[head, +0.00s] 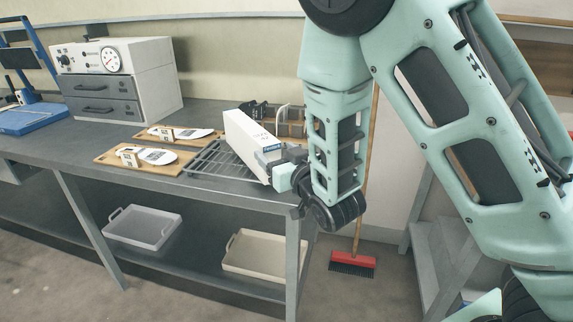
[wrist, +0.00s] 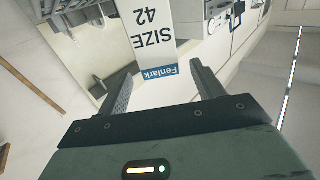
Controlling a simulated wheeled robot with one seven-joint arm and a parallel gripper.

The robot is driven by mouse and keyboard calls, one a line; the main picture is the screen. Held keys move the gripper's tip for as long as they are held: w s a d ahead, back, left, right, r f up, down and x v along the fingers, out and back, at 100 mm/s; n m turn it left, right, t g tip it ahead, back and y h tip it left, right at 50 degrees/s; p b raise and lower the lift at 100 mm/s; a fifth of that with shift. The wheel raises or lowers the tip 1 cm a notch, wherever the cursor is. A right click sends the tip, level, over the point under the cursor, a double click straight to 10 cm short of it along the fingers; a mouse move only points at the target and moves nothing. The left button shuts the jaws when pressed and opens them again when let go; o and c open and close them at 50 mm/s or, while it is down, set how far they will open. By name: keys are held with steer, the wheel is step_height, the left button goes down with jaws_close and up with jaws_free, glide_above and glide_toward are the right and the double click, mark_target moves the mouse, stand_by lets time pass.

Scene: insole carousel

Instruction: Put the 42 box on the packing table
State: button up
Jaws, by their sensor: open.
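The white 42 box (head: 244,146) is at the right end of the grey bench, tilted, over or on a dark wire rack (head: 210,165). I cannot tell whether it rests on the rack. In the wrist view the box (wrist: 150,32) shows "SIZE 42" and a blue "Fenlark" label, upside down. My gripper (wrist: 160,74) is open, with one finger on each side of the box's labelled end, and visible space beside the fingers. In the head view my gripper (head: 280,168) is at the box's lower right end, partly hidden by my wrist.
Two wooden boards (head: 150,158) with white insoles lie left of the rack. A grey oven with a dial (head: 118,75) and a blue device (head: 30,118) stand further left. Bins (head: 145,226) sit on the shelf below. A red broom (head: 352,262) leans at right.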

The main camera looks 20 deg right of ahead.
steer(key=shift+s+d+r, duration=0.1)
steer(key=shift+s, duration=0.7)
steer(key=shift+r+p, duration=0.15)
steer(key=shift+p, duration=0.9)
steer(key=s+p, duration=0.1)
steer(key=p, duration=0.4)
steer(key=s+p, duration=0.1)
steer(key=p, duration=0.1)
steer(key=shift+s+d+f, duration=0.15)
steer(key=shift+s+f, duration=0.05)
steer(key=shift+s, duration=0.1)
